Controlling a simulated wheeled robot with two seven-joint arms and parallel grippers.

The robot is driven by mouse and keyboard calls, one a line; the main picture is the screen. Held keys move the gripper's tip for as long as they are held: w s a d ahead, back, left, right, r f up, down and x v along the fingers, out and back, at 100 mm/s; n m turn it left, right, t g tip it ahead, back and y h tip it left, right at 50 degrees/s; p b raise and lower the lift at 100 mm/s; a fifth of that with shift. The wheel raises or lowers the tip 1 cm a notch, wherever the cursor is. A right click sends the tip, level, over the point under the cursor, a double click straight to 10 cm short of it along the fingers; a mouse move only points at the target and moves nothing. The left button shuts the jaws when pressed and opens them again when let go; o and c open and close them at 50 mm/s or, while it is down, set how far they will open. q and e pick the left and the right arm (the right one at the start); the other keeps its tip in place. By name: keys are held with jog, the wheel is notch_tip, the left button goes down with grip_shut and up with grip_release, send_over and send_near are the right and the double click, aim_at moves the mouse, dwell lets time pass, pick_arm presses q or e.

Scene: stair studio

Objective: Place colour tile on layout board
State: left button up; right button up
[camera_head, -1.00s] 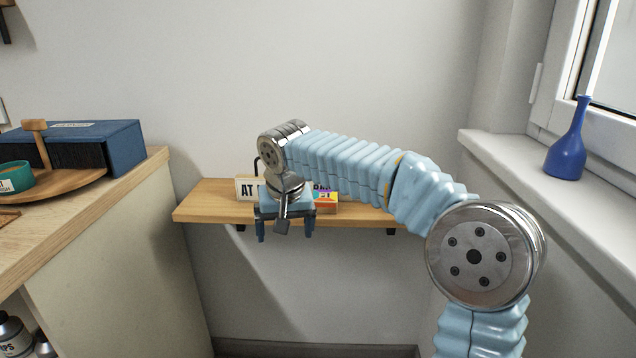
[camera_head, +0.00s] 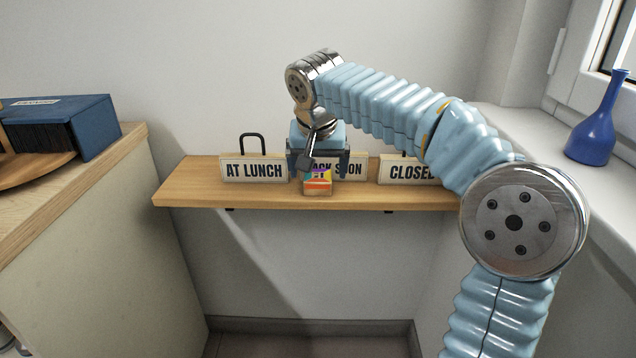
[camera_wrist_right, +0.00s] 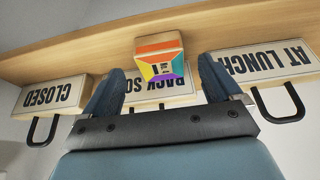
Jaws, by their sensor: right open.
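My right gripper (camera_head: 318,170) is open and points down at the wall shelf (camera_head: 190,188). A small wooden block (camera_head: 317,184) with a multicoloured face stands on the shelf, just in front of the gripper in the head view. In the right wrist view the block (camera_wrist_right: 160,46) shows between and beyond the open fingers of the gripper (camera_wrist_right: 163,70), with nothing gripped. I cannot tell a separate colour tile or layout board by sight. My left gripper is not in view.
On the shelf stand the signs AT LUNCH (camera_head: 254,171), BACK SOON (camera_head: 352,168), partly hidden by my gripper, and CLOSED (camera_head: 400,171). A cabinet (camera_head: 90,220) with a blue box (camera_head: 75,125) is left. A blue vase (camera_head: 597,130) stands on the right windowsill.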

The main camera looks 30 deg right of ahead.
aim_at(318, 176)
jog(key=x, duration=0.4)
jog(key=shift+w, duration=0.1)
jog(key=shift+r, duration=0.1)
jog(key=c, duration=1.1)
jog(key=shift+r, duration=0.1)
